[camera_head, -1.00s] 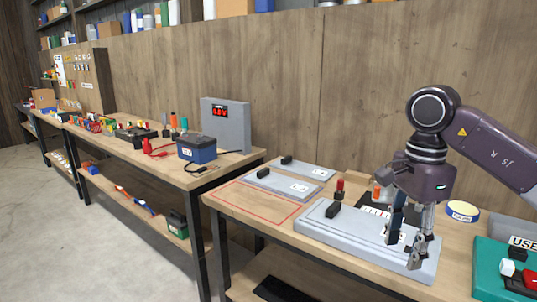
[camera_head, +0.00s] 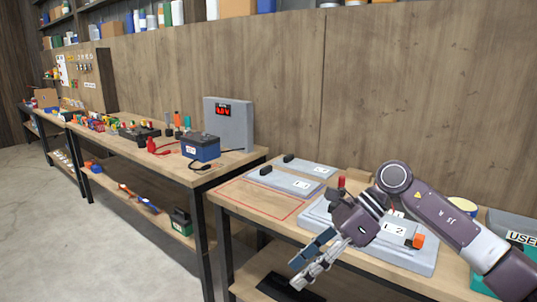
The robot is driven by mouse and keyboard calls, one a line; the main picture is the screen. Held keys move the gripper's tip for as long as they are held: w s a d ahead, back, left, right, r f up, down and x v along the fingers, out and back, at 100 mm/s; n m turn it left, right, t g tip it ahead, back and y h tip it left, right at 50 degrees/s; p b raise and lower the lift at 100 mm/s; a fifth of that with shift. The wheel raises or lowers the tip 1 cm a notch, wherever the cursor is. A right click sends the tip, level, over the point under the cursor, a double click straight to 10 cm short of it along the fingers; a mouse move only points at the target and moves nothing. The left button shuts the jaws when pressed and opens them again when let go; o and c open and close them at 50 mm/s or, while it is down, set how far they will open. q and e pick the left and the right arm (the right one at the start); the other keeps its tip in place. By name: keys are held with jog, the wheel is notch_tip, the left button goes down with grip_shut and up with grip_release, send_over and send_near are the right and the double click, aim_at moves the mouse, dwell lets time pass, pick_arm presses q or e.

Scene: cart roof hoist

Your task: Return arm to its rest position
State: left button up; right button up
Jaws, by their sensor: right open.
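My right arm comes in from the lower right of the head view. Its gripper (camera_head: 309,262) is open and empty, tilted down to the left, in front of the near edge of the right workbench (camera_head: 235,206). Behind it on the bench lies a grey plate (camera_head: 423,262) with a label reading 1 2, partly hidden by my arm and gripper. An orange piece (camera_head: 418,241) shows beside that label. My left gripper is not in view.
Two smaller grey plates (camera_head: 292,183) lie farther back, near a red outline on the bench. A blue battery (camera_head: 201,147) and a grey meter box (camera_head: 229,122) stand on the left bench. A teal bin (camera_head: 510,228) is at the right. Open floor lies at the left.

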jog(key=w+a+f+m+t+y, duration=0.3)
jog(key=w+a+f+m+y, duration=0.3)
jog(key=m, duration=0.3)
jog(key=w+f+m+t+y, duration=0.2)
jog(key=w+f+m+t, duration=0.3)
jog(key=m, duration=0.3)
jog(key=s+d+f+m+t+h, duration=0.2)
jog(key=d+f+m+t+h, duration=0.3)
jog(key=f+m, duration=0.65)
jog(key=s+d+f+m+t+h, duration=0.2)
jog(key=d+f+m+h, duration=0.45)
jog(key=f, duration=1.05)
jog(key=s+d+f+m+g+h, duration=0.2)
jog(key=s+d+f+m, duration=0.3)
jog(key=s+f, duration=0.6)
jog(key=s+d+f+m+g+h, duration=0.2)
jog(key=s+d+f+m+g, duration=0.15)
jog(key=s+f, duration=0.7)
jog(key=s+f+m+g, duration=0.2)
jog(key=s+f, duration=0.1)
jog(key=s, duration=0.8)
jog(key=s+d+f+m+g+h, duration=0.1)
jog(key=s+f, duration=0.3)
jog(key=s, duration=0.6)
jog(key=s+d+f+m+g, duration=0.1)
jog(key=s+f+m+g, duration=0.2)
jog(key=s, duration=0.8)
jog(key=shift+s+d+f+h, duration=0.25)
jog(key=shift+s+f+h, duration=0.1)
jog(key=shift+f, duration=0.1)
